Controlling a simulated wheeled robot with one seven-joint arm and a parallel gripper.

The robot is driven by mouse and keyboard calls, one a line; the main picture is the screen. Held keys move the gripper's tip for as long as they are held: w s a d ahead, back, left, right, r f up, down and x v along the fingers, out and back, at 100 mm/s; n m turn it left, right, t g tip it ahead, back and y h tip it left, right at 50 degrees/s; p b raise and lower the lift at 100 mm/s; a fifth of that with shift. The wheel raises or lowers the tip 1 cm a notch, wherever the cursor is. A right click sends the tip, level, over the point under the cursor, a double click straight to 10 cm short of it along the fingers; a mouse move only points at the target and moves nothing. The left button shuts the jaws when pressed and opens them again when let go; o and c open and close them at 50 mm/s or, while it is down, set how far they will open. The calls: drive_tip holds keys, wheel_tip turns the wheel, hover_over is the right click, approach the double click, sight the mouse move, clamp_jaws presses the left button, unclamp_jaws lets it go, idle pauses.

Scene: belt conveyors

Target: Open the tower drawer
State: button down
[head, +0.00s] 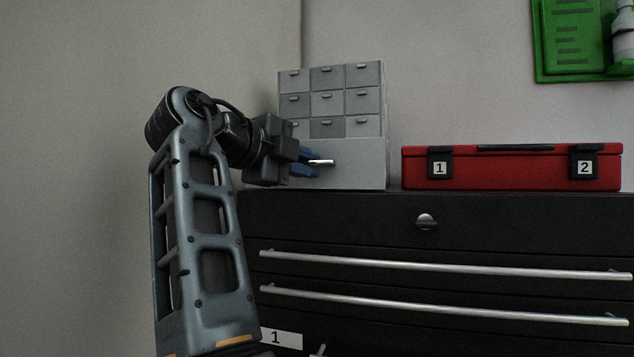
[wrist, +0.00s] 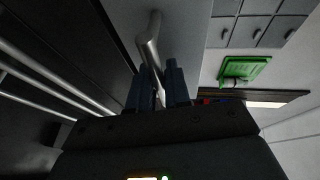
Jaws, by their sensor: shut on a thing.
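The grey drawer tower (head: 372,160) stands on top of a black tool chest. It has rows of small drawers above and one wide drawer (head: 355,172) at the bottom with a silver handle (head: 321,162). My gripper (head: 308,163) comes in from the left with its blue fingers at that handle. In the wrist view, the handle (wrist: 149,45) runs down between the two fingers of my gripper (wrist: 159,84), which are shut on it. The wide drawer looks closed, and my gripper covers part of its left side.
A red case (head: 510,170) with clasps labelled 1 and 2 lies right of the tower. The black tool chest (head: 520,232) has long silver bar handles below. A green panel (head: 572,40) hangs on the wall at upper right.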

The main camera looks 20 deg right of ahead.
drive_tip(key=s+a, duration=0.1)
drive_tip(key=s, duration=0.1)
drive_tip(key=s+a+b, duration=0.1)
drive_tip(key=s+a, duration=0.1)
drive_tip(key=c, duration=1.4)
unclamp_jaws()
drive_tip(key=shift+c, duration=0.2)
drive_tip(key=b+v, duration=0.1)
drive_tip(key=v, duration=0.6)
drive_tip(key=shift+s+a, duration=0.25)
drive_tip(key=shift+a, duration=0.05)
drive_tip(key=shift+a, duration=0.1)
